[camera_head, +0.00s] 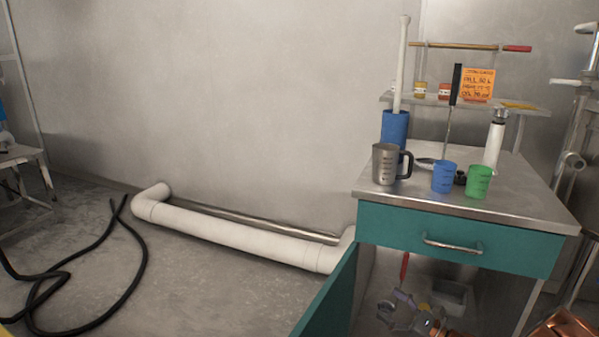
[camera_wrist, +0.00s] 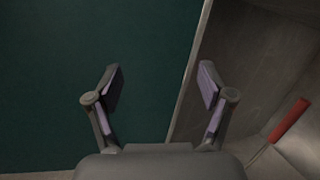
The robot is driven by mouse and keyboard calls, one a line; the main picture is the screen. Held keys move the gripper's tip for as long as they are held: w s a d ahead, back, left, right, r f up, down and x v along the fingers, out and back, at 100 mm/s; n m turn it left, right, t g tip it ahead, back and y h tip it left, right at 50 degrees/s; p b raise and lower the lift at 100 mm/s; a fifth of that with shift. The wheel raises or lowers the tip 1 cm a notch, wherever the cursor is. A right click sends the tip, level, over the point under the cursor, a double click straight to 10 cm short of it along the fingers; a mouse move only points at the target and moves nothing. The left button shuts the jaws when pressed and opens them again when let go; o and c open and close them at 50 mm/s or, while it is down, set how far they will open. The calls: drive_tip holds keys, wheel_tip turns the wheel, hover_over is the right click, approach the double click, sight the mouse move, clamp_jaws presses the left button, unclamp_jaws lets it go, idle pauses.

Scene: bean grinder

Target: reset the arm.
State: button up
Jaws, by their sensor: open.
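My gripper (camera_head: 392,307) is low in the head view, at the open lower compartment of the teal cabinet (camera_head: 390,225). In the wrist view my gripper (camera_wrist: 160,83) has its two fingers spread wide with nothing between them. The open teal cabinet door (camera_head: 325,296) is left of it in the head view. A dark teal panel (camera_wrist: 80,50), which looks like this door, fills the left of the wrist view. I cannot tell how close the fingers are to it.
A red rod-like thing (camera_head: 404,266) hangs inside the cabinet, with a pale bin (camera_head: 452,298) nearby. On top stand a metal jug (camera_head: 385,164), a blue cup (camera_head: 443,178) and a green cup (camera_head: 479,182). A white pipe (camera_head: 235,234) and black hose (camera_head: 120,275) lie on the floor.

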drive_tip(key=s+a+r+n+g+p, duration=0.45)
drive_tip(key=a+r, duration=0.25)
drive_tip(key=r, duration=0.2)
drive_tip(key=s+a+r+n+g+y+p, duration=0.1)
drive_tip(key=s+a+r+n+g+p, duration=0.2)
drive_tip(key=s+a+r+n+g, duration=0.45)
drive_tip(key=s+a+r+n+g+p, duration=0.2)
drive_tip(key=s+a+r+p, duration=0.3)
drive_tip(key=r, duration=0.6)
drive_tip(key=s+a+r+n+g+h+p, duration=0.35)
drive_tip(key=s+r+n+h+p, duration=0.35)
drive_tip(key=s, duration=0.5)
drive_tip(key=s+d+r+n+t+h+p, duration=0.2)
drive_tip(key=s+d+r+h+p, duration=0.7)
drive_tip(key=s+d+r+p, duration=0.4)
drive_tip(key=s+d, duration=0.1)
drive_tip(key=d, duration=0.2)
drive_tip(key=shift+s+r+n+t, duration=0.3)
drive_tip(key=shift+s+n+t, duration=0.05)
drive_tip(key=shift+n, duration=0.05)
